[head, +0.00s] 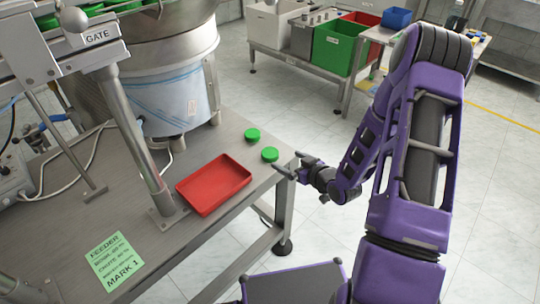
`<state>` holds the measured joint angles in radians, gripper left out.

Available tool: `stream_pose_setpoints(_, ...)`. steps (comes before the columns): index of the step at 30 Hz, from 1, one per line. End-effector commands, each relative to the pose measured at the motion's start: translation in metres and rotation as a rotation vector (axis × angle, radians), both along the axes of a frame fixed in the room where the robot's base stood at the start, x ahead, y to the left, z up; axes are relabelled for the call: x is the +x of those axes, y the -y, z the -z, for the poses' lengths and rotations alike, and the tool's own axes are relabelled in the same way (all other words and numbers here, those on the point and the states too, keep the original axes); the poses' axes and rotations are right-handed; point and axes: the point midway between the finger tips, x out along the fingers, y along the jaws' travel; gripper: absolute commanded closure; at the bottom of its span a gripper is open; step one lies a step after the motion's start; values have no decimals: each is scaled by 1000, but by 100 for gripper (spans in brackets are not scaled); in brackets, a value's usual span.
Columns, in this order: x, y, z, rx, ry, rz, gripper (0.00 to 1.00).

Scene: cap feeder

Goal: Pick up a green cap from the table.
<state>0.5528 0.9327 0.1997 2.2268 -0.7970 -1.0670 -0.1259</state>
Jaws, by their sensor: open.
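Two green caps lie on the metal table (233,232). The nearer green cap (270,154) is close to the table's right edge, and the farther green cap (252,134) is a little behind and left of it. My gripper (288,168) is open at the table's right edge, just right of and below the nearer cap in the picture. Its fingers point left toward the cap. I cannot tell whether a fingertip touches the cap. Nothing shows between the fingers.
A red tray (214,184) lies on the table left of the caps. More green caps (92,10) sit up in the feeder. A green note (115,262) lies at the front. Bins (333,48) stand on a far bench.

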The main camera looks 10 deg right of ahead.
Motion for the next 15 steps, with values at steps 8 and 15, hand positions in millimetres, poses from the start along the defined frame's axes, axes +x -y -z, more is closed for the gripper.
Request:
stream_pose_setpoints(8,31,-14,15,-1,-1,-1,0)
stream_pose_setpoints(15,49,-26,28,-1,-1,-2,0)
